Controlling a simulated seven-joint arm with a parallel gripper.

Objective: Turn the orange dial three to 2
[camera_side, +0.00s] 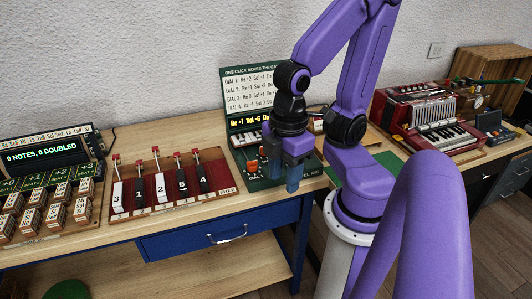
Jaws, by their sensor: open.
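The dial box (262,183) is dark green and sits on the wooden bench, with an upright printed card (247,93) listing dials 1 to 4 and a yellow-lit display (250,120).
A red board (205,196) with numbered levers stands left of the box. Farther left are a green-lit display (46,156) and letter blocks (45,213). A red accordion (420,104) sits to the right. Bare bench runs along the front edge.

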